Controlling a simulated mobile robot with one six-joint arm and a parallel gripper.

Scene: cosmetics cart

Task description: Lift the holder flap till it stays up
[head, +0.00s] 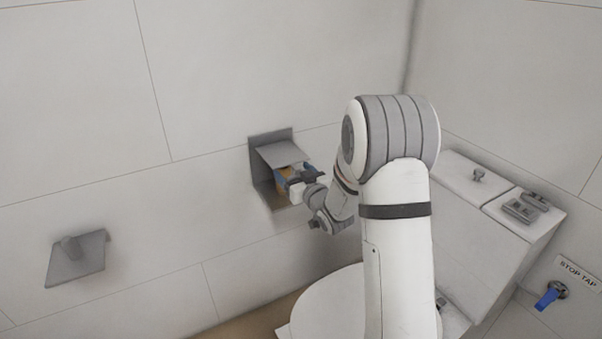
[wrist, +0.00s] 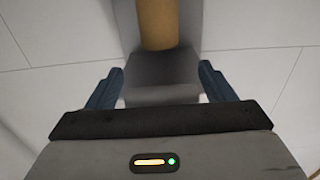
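A grey metal holder (head: 263,187) is fixed to the tiled wall. Its flap (head: 284,153) stands out from the wall at a slope, raised above the opening. A brown cylinder (wrist: 157,22) sits inside the holder and is partly hidden by my gripper in the head view. My gripper (head: 292,172) is at the holder's front, just below the flap's free edge; I cannot tell whether it touches the flap. In the wrist view its two blue fingers are well apart, with a grey plate of the holder (wrist: 160,75) showing between them and nothing clearly gripped.
A second grey wall fitting (head: 77,262) with a short peg is at the lower left. A white toilet (head: 325,308) stands below my arm, with its cistern (head: 480,215) at the right. A blue-handled stop tap (head: 548,297) is at the far right.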

